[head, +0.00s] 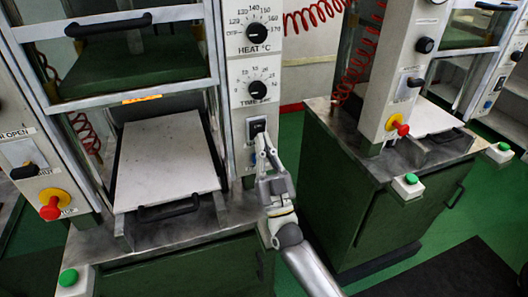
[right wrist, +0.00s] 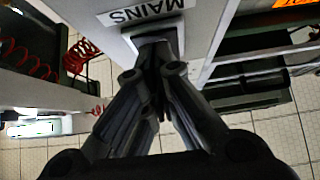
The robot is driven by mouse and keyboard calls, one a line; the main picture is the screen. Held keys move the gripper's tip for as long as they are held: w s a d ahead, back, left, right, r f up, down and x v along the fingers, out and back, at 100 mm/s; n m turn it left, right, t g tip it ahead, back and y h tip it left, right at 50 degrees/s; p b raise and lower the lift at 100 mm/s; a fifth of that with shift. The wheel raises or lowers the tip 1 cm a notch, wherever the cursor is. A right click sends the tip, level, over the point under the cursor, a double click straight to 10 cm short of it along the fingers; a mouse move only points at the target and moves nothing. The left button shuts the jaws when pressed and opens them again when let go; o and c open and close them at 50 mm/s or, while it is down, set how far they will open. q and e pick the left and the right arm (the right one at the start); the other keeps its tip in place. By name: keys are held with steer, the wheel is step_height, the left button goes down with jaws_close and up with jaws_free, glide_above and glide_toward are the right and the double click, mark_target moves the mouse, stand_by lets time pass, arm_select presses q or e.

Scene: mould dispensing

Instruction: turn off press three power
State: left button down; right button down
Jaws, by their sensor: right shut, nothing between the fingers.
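The mains power switch (head: 257,126) is a dark rocker in a frame on the white control panel (head: 240,75) of the near press, under the heat and time dials. My right gripper (head: 261,146) is shut and empty, its fingertips at the lower part of the switch. In the right wrist view the shut fingers (right wrist: 158,62) point at the switch plate, beside an upside-down "MAINS" label (right wrist: 150,11). They hide most of the switch, so its position and any contact cannot be told. My left gripper is not in view.
A white plate (head: 165,165) with a black handle (head: 168,208) lies in the near press, left of my gripper. A red stop button (head: 50,209) and a green button (head: 68,278) are further left. Another press on a green cabinet (head: 350,190) stands to the right, across a gap of green floor.

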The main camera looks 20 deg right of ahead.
steer(key=shift+s, duration=0.1)
steer(key=s+f, duration=0.3)
steer(key=s, duration=1.2)
steer(key=shift+s+d+f, duration=0.15)
steer(key=shift+s+d, duration=0.1)
